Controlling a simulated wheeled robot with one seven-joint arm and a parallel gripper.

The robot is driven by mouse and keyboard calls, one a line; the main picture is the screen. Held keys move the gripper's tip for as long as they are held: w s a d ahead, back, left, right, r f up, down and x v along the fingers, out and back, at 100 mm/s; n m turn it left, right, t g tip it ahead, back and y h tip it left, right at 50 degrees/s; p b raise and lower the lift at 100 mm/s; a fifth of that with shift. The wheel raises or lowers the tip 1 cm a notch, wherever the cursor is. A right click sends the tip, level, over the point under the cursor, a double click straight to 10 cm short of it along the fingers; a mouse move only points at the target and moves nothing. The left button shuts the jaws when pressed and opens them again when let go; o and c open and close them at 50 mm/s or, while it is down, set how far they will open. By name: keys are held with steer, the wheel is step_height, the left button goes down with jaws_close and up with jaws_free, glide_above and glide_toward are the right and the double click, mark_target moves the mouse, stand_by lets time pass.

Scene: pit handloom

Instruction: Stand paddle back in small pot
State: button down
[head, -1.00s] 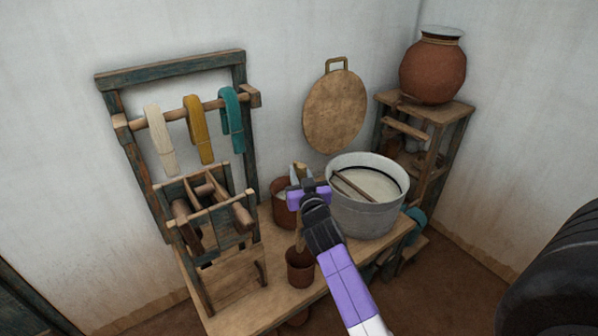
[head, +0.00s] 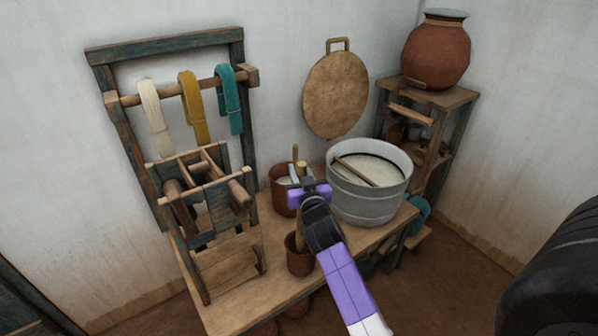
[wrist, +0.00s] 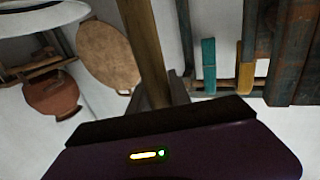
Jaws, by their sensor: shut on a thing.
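The small pot (head: 299,262) is a reddish-brown cup on the front part of the wooden bench. My gripper (head: 309,193) is shut on the wooden paddle (head: 298,229), just above and behind the pot in the picture. The paddle is held nearly upright. Its lower part reaches down to the small pot's mouth and seems to enter it; its bottom end is hidden. In the wrist view the paddle's shaft (wrist: 148,52) runs from my gripper to the picture's top edge.
A larger brown pot (head: 281,199) with pale contents stands close behind my gripper. A grey metal tub (head: 369,198) with a stick across it stands at right. A wooden frame device (head: 225,272) stands left of the small pot on the bench (head: 256,309).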

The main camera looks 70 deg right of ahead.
step_height(320, 180, down, 9)
steer(key=b, duration=0.9)
steer(key=shift+f, duration=0.15)
steer(key=c, duration=1.1)
jaws_free()
steer(key=shift+f, duration=0.1)
steer(key=shift+s+a, duration=0.25)
steer(key=shift+a, duration=0.1)
steer(key=b+v, duration=0.1)
steer(key=v, duration=0.6)
steer(key=shift+b, duration=0.4)
